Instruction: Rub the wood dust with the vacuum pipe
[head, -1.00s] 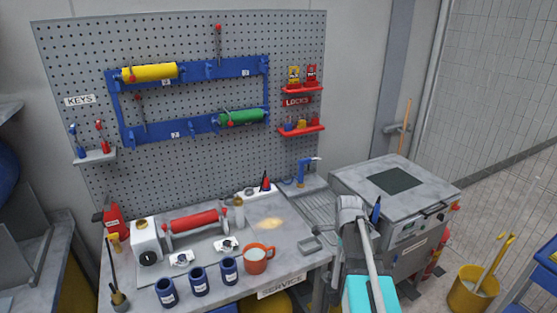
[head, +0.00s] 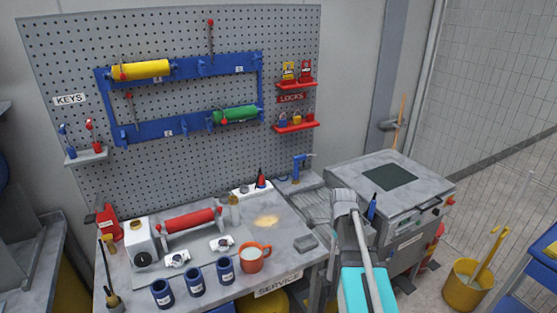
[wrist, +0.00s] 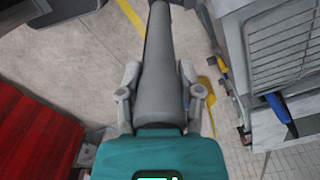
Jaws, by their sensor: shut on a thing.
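The wood dust is a small tan patch (head: 267,221) on the grey service bench, between the orange mug and the back of the bench. In the wrist view, the grey vacuum pipe (wrist: 161,65) runs away from the camera. My gripper (wrist: 163,90) has one finger on each side of the pipe and is shut on it. The wrist view shows floor beyond the pipe, and no dust. In the head view, my arm stands right of the bench, apart from the dust; the grip on the pipe cannot be made out there.
An orange mug (head: 252,259), several blue cups (head: 195,283) and a red roller (head: 193,221) crowd the bench's left and front. A small grey block (head: 306,243) lies at its right edge. A grey machine (head: 405,190) stands right; a yellow bucket (head: 470,285) is on the floor.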

